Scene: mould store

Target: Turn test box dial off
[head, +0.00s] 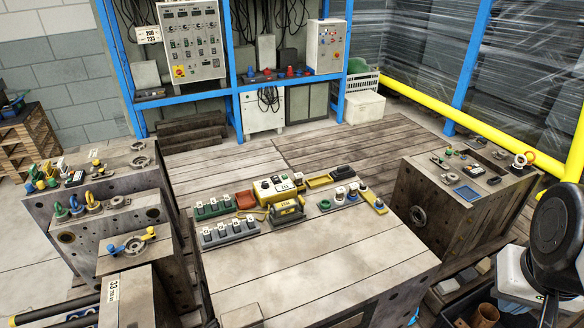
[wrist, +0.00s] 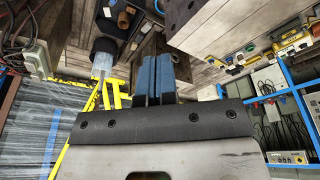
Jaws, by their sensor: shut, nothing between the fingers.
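The yellow test box (head: 262,196) sits near the middle of the wooden-topped bench in the head view. Its top carries a pale panel with small dark and red parts and a white label. The dial and its setting are too small to make out. My gripper (wrist: 155,62) shows in the wrist view with its two blue-padded fingers shut together and nothing between them. It is apart from the bench items, which lie off to the upper right there. I cannot pick out the test box surely in the wrist view.
Green (head: 213,208) and grey (head: 230,233) terminal blocks, an orange tray (head: 246,200), a dark meter (head: 286,212) and a yellow tray (head: 319,181) crowd the box. Steel mould blocks stand left and right (head: 462,208). The bench's near top (head: 335,258) is clear.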

